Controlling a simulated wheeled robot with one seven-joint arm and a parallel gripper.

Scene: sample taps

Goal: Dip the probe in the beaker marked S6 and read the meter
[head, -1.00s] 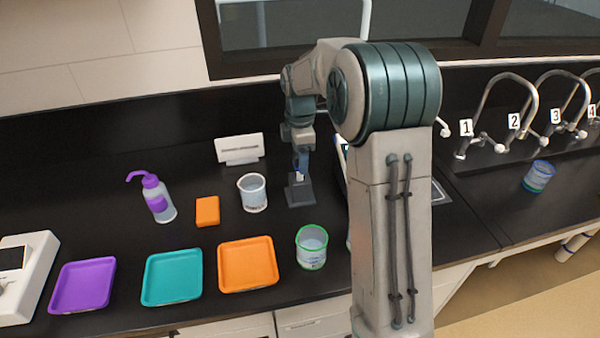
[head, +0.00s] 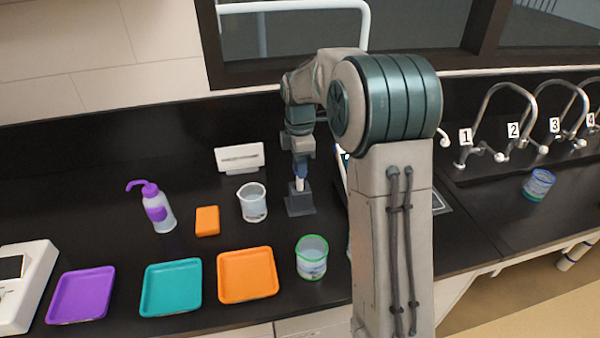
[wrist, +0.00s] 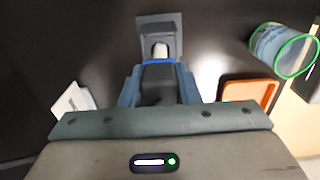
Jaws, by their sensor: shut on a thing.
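My gripper (head: 300,168) is shut on the probe, whose white lower part (head: 299,184) shows just below the fingers. In the wrist view the probe's dark body (wrist: 159,78) sits between the blue fingers. The probe is upright over the dark stand (head: 299,204); I cannot tell whether its tip is clear of it. A clear beaker (head: 253,204) stands left of the stand, a green-rimmed beaker (head: 311,260) in front of it, and a blue-rimmed beaker (head: 538,186) far right near the taps. No S6 mark is readable. The meter's reading is not visible.
Purple (head: 81,296), teal (head: 171,288) and orange (head: 248,276) trays line the front. An orange block (head: 207,221), a wash bottle (head: 155,210) and a white sign (head: 239,158) stand behind. A white instrument (head: 30,285) is at far left. My arm hides part of the bench.

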